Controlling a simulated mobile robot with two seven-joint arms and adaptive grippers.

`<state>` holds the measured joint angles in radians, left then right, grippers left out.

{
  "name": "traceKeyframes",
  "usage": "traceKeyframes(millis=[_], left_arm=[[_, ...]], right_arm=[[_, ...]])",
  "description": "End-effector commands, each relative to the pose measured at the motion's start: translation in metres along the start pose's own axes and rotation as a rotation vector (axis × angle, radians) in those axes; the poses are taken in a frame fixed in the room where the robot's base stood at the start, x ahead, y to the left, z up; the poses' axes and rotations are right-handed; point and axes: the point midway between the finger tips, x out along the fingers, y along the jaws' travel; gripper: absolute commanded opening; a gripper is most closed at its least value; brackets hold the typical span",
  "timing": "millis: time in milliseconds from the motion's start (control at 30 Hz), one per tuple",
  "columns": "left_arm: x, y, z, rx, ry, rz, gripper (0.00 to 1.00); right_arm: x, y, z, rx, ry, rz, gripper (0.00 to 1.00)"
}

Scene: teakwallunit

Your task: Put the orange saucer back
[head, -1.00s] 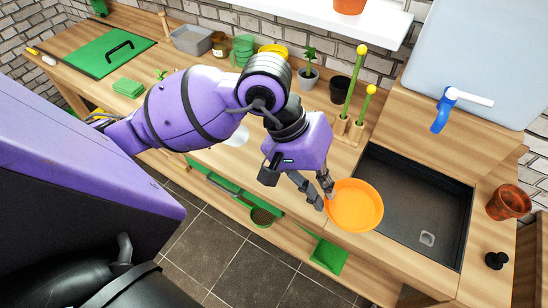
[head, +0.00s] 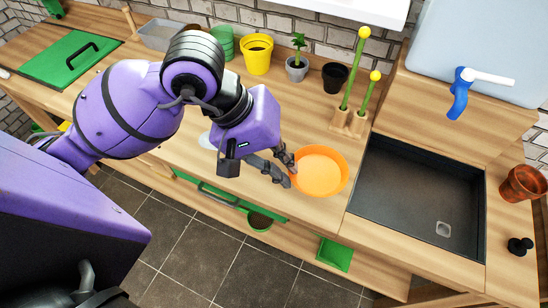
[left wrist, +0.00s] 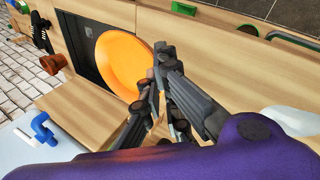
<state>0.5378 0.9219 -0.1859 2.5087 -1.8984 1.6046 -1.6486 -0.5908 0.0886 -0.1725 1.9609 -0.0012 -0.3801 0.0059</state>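The orange saucer (head: 320,172) is over the wooden counter (head: 255,120), left of the sink. My left gripper (head: 287,167) is at the saucer's left rim. In the left wrist view, the fingers of my left gripper (left wrist: 160,85) are close together at the edge of the saucer (left wrist: 122,62), shut on its rim. I cannot tell how high the saucer is above the counter. My right gripper is not in view.
The black sink (head: 415,200) is to the right. A wooden stand (head: 350,122) with green rods, a black pot (head: 335,77), a potted plant (head: 297,68) and a yellow pot (head: 257,55) line the wall. A terracotta pot (head: 522,184) is at far right.

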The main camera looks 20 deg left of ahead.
Motion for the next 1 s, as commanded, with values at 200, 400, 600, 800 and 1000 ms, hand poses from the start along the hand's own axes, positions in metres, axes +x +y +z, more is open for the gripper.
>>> traceKeyframes(millis=[200,400,600,800,1000], left_arm=[[0.015,-0.039,-0.043,-0.012,-0.007,-0.002,0.00],[0.035,-0.064,-0.064,-0.006,-0.004,-0.001,0.00],[0.044,-0.075,-0.074,-0.005,-0.005,-0.001,0.00],[0.068,-0.091,-0.077,-0.004,-0.006,0.000,0.00],[0.074,-0.095,-0.077,0.000,-0.003,-0.002,0.00]], right_arm=[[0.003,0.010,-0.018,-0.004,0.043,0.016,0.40],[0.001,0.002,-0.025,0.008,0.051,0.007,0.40],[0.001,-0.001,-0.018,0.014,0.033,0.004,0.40],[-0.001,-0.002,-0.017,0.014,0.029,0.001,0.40],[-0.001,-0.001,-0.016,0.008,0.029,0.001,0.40]])
